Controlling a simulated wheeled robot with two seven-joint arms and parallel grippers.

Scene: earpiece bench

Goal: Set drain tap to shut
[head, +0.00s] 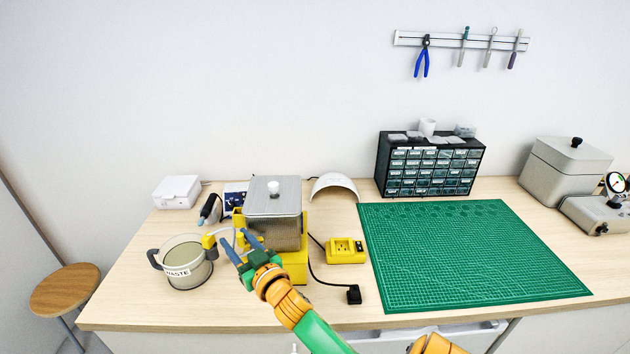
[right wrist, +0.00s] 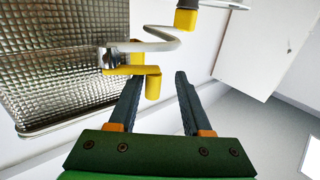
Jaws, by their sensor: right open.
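The metal tank (head: 273,232) with a white-knobbed lid stands on a yellow base (head: 293,268). In the right wrist view its textured wall (right wrist: 60,60) fills the left side. My right gripper (head: 238,243) is open at the tank's left side. In the right wrist view its fingers (right wrist: 156,90) stand either side of the handle's grip, closer to the left finger; I cannot tell whether they touch. My left gripper is not in view.
A jug marked WASTE (head: 186,266) stands left of the tank, close to the pipe end. A yellow charger-like box (head: 345,250) and a black cable plug (head: 354,295) lie to the right. A green mat (head: 460,255) covers the middle bench, mostly bare.

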